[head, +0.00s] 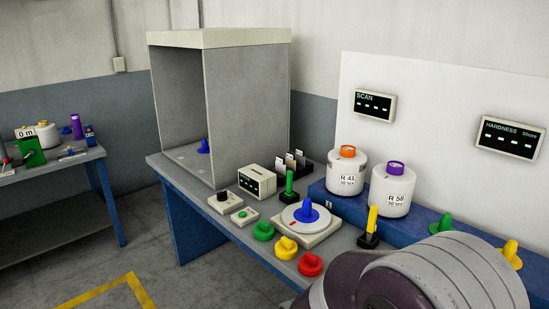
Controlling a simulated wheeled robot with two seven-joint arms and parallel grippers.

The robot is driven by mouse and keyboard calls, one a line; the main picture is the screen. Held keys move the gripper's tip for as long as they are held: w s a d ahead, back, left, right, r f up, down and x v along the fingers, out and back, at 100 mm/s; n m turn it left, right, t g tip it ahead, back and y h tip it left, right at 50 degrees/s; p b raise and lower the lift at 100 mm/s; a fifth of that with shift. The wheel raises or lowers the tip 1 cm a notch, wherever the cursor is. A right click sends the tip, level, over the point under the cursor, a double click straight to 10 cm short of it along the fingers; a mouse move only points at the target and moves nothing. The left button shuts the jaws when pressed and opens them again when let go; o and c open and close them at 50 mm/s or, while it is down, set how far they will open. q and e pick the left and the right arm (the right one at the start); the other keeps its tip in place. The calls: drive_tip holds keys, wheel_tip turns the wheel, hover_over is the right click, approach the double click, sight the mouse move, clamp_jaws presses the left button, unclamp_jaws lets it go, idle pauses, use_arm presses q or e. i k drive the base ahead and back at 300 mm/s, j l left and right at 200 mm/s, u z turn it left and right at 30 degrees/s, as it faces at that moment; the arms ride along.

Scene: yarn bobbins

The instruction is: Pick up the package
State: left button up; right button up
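Two white yarn packages stand upright side by side on the blue ledge at the bench's right. One is labelled R 41 (345,184) and has an orange core end on top. The other is labelled R 58 (393,203) and has a purple core end. Another white package (48,137) stands on the table at the far left, partly behind a green device reading 0 m. I cannot tell which one the task means. Neither of my grippers is in view. A link of one of my arms covers the lower right corner and hides part of the bench.
A grey open-front booth (247,113) stands at the bench's back left with a blue peg inside. A round white plate (294,218) with a blue peg sits mid-bench. Green (263,231), yellow (286,248) and red (310,264) knobs line the front. Floor is clear at left.

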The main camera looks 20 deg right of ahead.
sight(345, 167)
drive_tip(key=i+j+z, duration=0.1)
drive_tip(key=i, duration=0.35)
drive_tip(key=i+j+z, duration=0.1)
drive_tip(key=i, duration=0.35)
drive_tip(key=i+j+z, duration=0.1)
drive_tip(key=i, duration=0.35)
drive_tip(key=j, duration=0.1)
